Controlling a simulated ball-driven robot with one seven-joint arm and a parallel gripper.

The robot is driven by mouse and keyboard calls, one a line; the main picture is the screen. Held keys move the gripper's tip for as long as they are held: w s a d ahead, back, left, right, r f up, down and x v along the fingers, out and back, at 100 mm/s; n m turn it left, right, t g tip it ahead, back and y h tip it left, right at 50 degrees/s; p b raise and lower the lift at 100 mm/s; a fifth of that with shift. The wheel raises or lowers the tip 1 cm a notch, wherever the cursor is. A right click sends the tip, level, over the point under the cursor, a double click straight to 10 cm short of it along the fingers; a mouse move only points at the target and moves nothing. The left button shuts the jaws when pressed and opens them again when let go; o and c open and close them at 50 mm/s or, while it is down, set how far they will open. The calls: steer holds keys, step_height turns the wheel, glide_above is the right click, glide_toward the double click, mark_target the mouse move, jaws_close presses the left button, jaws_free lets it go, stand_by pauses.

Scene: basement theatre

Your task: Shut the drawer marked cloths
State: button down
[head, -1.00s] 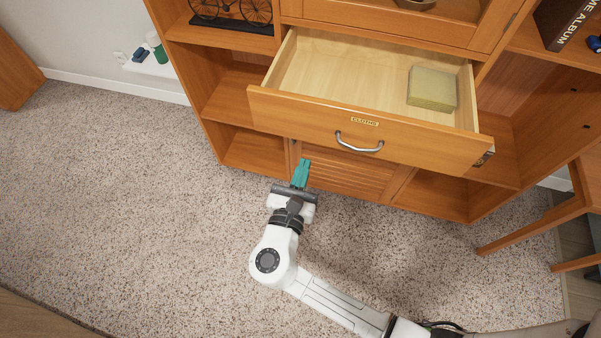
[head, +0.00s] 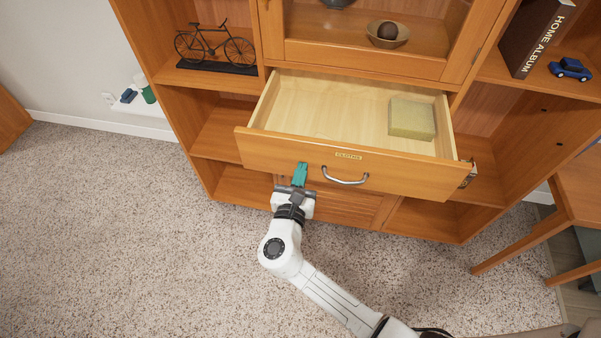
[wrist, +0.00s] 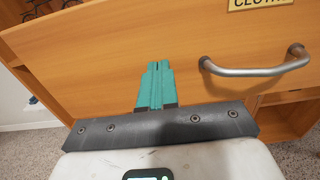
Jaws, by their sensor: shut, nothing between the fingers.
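The drawer marked cloths (head: 400,181) is pulled well out of the wooden cabinet, with a brass label and a curved metal handle (head: 345,178) on its front. A greenish-tan block (head: 411,119) lies inside it at the right. My gripper (head: 301,172), with teal fingers shut and empty, is before the drawer front, left of the handle. In the wrist view the fingers (wrist: 155,86) point at the drawer front (wrist: 110,55), with the handle (wrist: 258,69) to their right and the label partly cut off at the top. I cannot tell whether the fingertips touch the wood.
The cabinet's shelves hold a model bicycle (head: 214,48), a bowl (head: 388,34), a home album (head: 535,38) and a blue toy car (head: 570,69). A wooden table or chair (head: 545,235) stands at the right. Speckled carpet (head: 120,240) is clear at the left.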

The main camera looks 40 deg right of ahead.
steer(key=b, duration=1.1)
glide_toward(318, 114)
steer(key=w+d+r, duration=0.1)
steer(key=d, duration=0.1)
steer(key=w+d+r, duration=0.3)
steer(key=w+d, duration=0.1)
steer(key=d, duration=0.1)
steer(key=shift+w+d+r, duration=0.1)
steer(key=shift+w+r, duration=0.1)
steer(key=shift+r, duration=0.1)
steer(key=shift+w+d+r, duration=0.1)
steer(key=shift+w+d, duration=0.25)
steer(key=shift+d, duration=0.05)
steer(key=shift+r, duration=0.15)
steer(key=shift+w+r, duration=0.1)
